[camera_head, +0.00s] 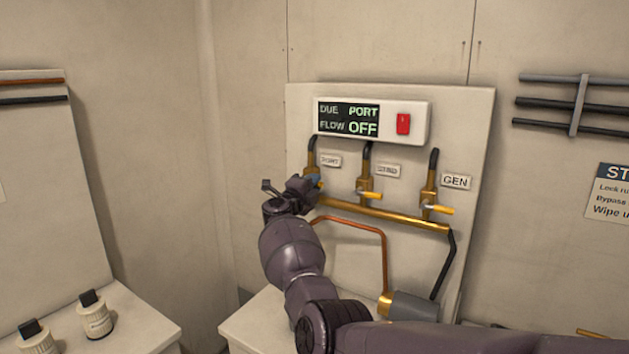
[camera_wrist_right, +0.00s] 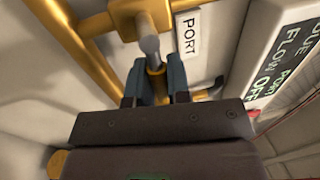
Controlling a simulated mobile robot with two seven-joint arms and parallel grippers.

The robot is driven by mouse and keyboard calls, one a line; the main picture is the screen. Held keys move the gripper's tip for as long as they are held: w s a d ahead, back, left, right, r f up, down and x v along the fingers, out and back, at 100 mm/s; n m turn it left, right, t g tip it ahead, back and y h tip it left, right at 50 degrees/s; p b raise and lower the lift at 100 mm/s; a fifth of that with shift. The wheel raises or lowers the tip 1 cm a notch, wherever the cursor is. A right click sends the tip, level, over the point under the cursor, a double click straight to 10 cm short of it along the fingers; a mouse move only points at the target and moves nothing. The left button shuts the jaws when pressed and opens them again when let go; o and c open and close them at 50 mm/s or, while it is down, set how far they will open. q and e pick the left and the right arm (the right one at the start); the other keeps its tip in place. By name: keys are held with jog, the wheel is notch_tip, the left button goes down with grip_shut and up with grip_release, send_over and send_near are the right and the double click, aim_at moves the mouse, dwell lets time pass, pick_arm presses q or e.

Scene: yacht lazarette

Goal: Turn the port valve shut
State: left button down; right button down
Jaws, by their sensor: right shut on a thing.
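The port valve (camera_head: 311,160) is the leftmost of three brass valves on the white panel, beside a small label (camera_head: 331,160) that reads PORT in the right wrist view (camera_wrist_right: 190,36). My right gripper (camera_head: 316,181) is at this valve and hides most of its lever. In the right wrist view the two fingers (camera_wrist_right: 156,82) are shut around the valve's lever (camera_wrist_right: 150,48), whose yellow grip shows between them. The display (camera_head: 349,119) above reads DUE PORT, FLOW OFF. My left gripper is not in view.
The middle valve (camera_head: 366,184) and the GEN valve (camera_head: 429,196) stand to the right, levers pointing right. A brass pipe (camera_head: 385,215) runs below them. A red switch (camera_head: 403,124) is beside the display. White bottles (camera_head: 95,315) stand on a bench at lower left.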

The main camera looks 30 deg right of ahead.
jog(key=shift+r, duration=0.2)
dwell(0.3)
jog(key=c, duration=1.1)
grip_release()
jog(key=shift+n, duration=0.3)
jog(key=shift+f, duration=0.1)
